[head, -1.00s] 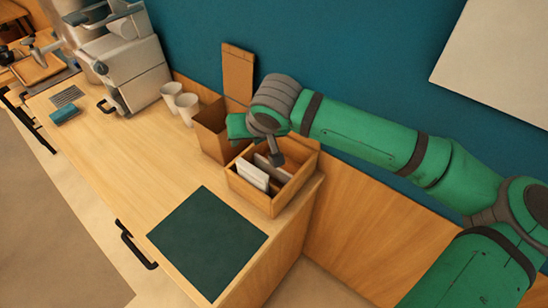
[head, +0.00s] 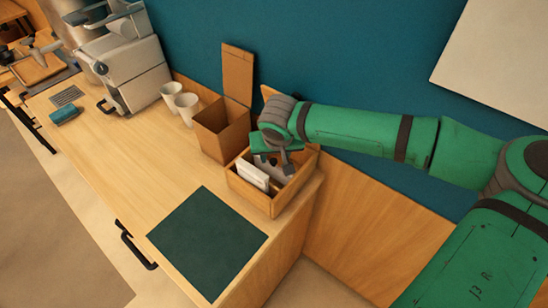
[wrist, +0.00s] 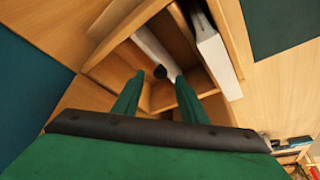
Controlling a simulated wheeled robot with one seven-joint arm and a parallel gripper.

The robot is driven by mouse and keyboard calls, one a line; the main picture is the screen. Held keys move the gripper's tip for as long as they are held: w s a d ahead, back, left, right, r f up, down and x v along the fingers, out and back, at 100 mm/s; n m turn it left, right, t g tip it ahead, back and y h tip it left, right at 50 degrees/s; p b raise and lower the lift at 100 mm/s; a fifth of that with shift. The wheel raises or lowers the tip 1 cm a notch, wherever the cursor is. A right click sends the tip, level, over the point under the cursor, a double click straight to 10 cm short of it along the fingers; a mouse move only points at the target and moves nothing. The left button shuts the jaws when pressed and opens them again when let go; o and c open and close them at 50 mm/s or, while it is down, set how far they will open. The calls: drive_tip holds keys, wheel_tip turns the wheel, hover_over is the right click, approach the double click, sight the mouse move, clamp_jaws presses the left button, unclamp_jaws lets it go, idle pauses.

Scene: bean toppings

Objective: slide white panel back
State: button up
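An open wooden box (head: 258,197) stands at the counter's right end; it also shows in the wrist view (wrist: 103,62). A thick white piece (head: 252,176) stands upright in its near side, seen also in the wrist view (wrist: 210,45). Behind it is a thinner pale panel (wrist: 153,45), mostly covered by my wrist in the head view. I cannot tell for certain which is the task's panel. My gripper (wrist: 160,80) is open above the box, its green fingers apart. A small dark knob (wrist: 160,72) shows between the fingertips at the thin panel's end; contact is unclear.
A tall brown container (head: 222,135) stands just left of the box, against the wall side. Two white cups (head: 180,102) and a grey machine (head: 125,65) are farther left. A dark green mat (head: 207,243) lies in front. The counter's middle is clear.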

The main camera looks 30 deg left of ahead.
sight(273, 169)
drive_tip(key=shift+x, duration=1.15)
